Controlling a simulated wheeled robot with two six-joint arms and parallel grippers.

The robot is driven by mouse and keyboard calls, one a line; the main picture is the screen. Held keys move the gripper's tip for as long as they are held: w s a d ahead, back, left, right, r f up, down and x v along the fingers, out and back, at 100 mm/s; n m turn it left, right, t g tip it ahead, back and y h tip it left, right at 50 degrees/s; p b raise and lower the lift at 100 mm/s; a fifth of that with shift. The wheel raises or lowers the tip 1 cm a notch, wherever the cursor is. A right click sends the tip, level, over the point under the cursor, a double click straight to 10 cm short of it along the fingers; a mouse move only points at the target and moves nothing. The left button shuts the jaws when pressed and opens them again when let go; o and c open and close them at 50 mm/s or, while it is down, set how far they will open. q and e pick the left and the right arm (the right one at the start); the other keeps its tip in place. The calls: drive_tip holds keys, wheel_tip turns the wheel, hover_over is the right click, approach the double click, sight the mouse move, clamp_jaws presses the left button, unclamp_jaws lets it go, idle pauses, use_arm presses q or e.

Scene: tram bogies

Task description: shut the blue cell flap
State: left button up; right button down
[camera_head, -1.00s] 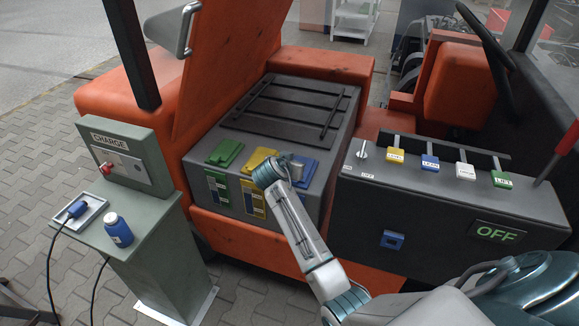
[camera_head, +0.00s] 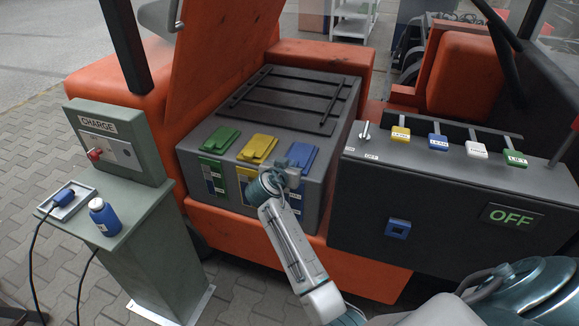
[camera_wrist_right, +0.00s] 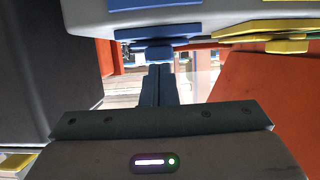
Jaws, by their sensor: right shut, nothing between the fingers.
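The blue cell flap (camera_head: 301,155) is at the right end of a row of three flaps on top of the dark grey battery box (camera_head: 318,185). It looks roughly level with the top, but I cannot tell if it is fully down. In the right wrist view the blue flap (camera_wrist_right: 190,31) is at the upper middle, its small tab just beyond the fingertips. My right gripper (camera_head: 292,178) is shut and empty at the flap's front edge, partly hiding the box front. In the wrist view its fingers (camera_wrist_right: 158,72) point at the tab; contact is unclear. My left gripper is out of view.
Green (camera_head: 221,138) and yellow (camera_head: 258,147) flaps sit left of the blue one. A raised orange cover (camera_head: 215,70) stands behind left. A grey switch panel (camera_head: 450,195) is right, a charge post (camera_head: 130,180) left.

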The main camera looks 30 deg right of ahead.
drive_tip(key=shift+s+f, duration=0.1)
drive_tip(key=shift+f, duration=0.2)
drive_tip(key=shift+d+r, duration=0.1)
idle(0.3)
